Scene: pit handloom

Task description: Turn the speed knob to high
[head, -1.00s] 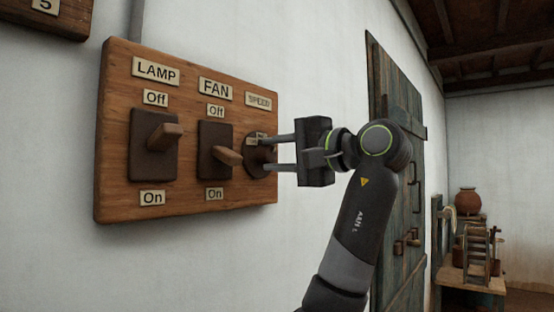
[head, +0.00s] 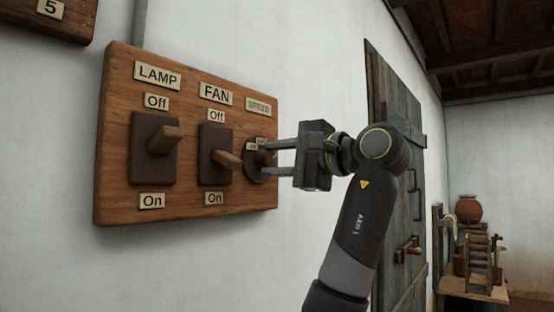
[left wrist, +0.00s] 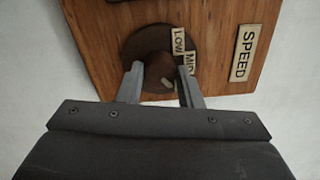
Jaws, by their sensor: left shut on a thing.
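The wooden switch board (head: 120,200) hangs on the white wall. The dark round speed knob (head: 254,161) sits at its right end, under the SPEED label (head: 258,106). My left gripper (head: 267,160) reaches it from the right and is shut on the knob. In the left wrist view, the knob (left wrist: 150,48) lies between and beyond the fingertips (left wrist: 161,80). A small pale mark shows on it between the fingers. LOW (left wrist: 178,42) and MID (left wrist: 189,63) labels stand by its rim. I cannot read a high label. My right gripper is not in view.
The lamp switch (head: 155,148) and the fan switch (head: 214,153) with their jutting levers are left of the knob. A dark plank door (head: 396,190) is behind my arm. A bench (head: 472,285) with a clay pot stands far right.

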